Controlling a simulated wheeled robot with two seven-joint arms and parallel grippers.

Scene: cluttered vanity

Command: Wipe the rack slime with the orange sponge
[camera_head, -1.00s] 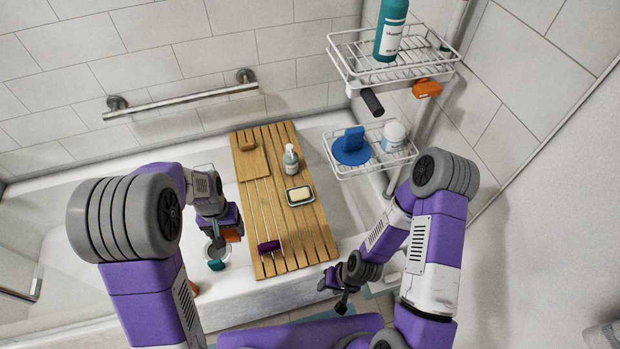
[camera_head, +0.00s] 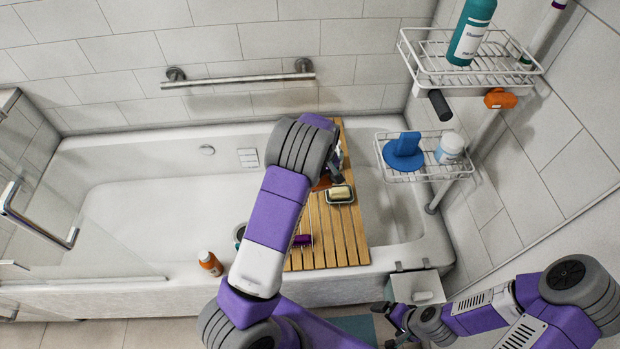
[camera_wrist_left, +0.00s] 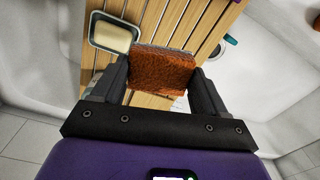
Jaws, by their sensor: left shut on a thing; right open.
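The orange sponge (camera_wrist_left: 160,72) is held between the two fingers of my left gripper (camera_wrist_left: 158,84) in the left wrist view. In the head view my left gripper (camera_head: 333,179) is over the wooden bath board, and a bit of the sponge shows (camera_head: 322,184) beside it. The upper wire rack (camera_head: 470,68) is on the right wall. A small green patch (camera_head: 525,61), which looks like the slime, is at its right end. The sponge is well left of and below this rack. My right gripper (camera_head: 394,326) is open and empty at lower right.
The wooden board (camera_head: 344,250) spans the tub and carries a soap dish (camera_head: 340,194). A teal bottle (camera_head: 470,32) stands on the upper rack. The lower rack (camera_head: 425,175) holds a blue object (camera_head: 404,152) and a white jar (camera_head: 450,148). An orange bottle (camera_head: 210,263) stands on the tub's edge.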

